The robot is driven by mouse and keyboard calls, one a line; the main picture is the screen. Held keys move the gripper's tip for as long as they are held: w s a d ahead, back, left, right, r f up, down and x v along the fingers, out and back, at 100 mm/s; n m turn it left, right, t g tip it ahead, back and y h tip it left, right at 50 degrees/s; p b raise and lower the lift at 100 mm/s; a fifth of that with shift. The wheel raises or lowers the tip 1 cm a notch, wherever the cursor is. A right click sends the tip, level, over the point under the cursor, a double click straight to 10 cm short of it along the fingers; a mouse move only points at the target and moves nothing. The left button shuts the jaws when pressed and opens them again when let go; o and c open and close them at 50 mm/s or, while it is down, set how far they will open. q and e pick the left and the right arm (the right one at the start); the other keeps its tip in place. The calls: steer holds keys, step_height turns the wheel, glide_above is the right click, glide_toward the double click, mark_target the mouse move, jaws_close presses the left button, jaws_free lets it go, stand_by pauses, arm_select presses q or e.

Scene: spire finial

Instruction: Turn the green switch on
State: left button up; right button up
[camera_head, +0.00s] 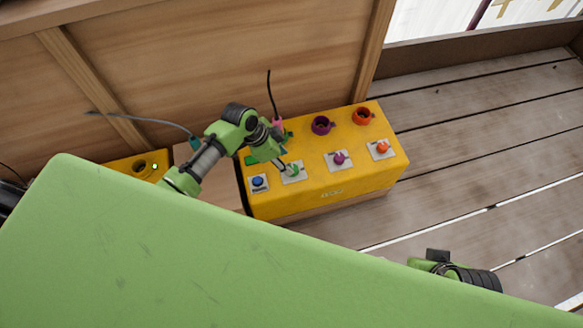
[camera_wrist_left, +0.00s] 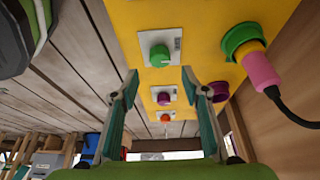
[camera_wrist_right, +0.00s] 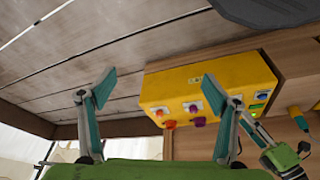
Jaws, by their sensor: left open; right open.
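The green switch (camera_head: 294,169) is a round knob on a white plate, on the front of the yellow box (camera_head: 325,185). My left gripper (camera_head: 283,164) is right at it in the head view. In the left wrist view the green switch (camera_wrist_left: 159,56) shows just beyond and between the spread fingertips of my open left gripper (camera_wrist_left: 160,80). I cannot tell whether the fingers touch it. My right gripper (camera_wrist_right: 160,88) is open and empty, away from the box; in the head view it is partly hidden behind my green body.
Along the same row are a blue button (camera_head: 258,182), a purple knob (camera_head: 339,158) and an orange knob (camera_head: 382,147). Behind are purple (camera_head: 321,125) and orange (camera_head: 362,116) sockets. A pink plug (camera_wrist_left: 262,72) with a black cable sits in a green socket (camera_wrist_left: 240,39). A wooden wall stands behind.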

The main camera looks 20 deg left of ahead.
mark_target(293, 168)
arm_select(q)
steer(key=b+x, duration=0.1)
steer(key=x, duration=0.3)
steer(key=shift+d+f+b, duration=0.1)
steer(key=shift+f+b, duration=0.2)
steer(key=shift+f, duration=0.05)
steer(key=shift+w+d+f, duration=0.2)
steer(key=shift+d+f, duration=0.05)
steer(key=shift+f, duration=0.4)
arm_select(e)
steer(key=shift+w+a+f+t, duration=0.15)
steer(key=shift+w+f+t, duration=0.05)
steer(key=shift+w, duration=0.25)
steer(key=shift+w+a+f+t, duration=0.1)
steer(key=shift+w+f+t, duration=0.1)
steer(key=shift+w, duration=0.25)
arm_select(q)
steer(key=c, duration=1.1)
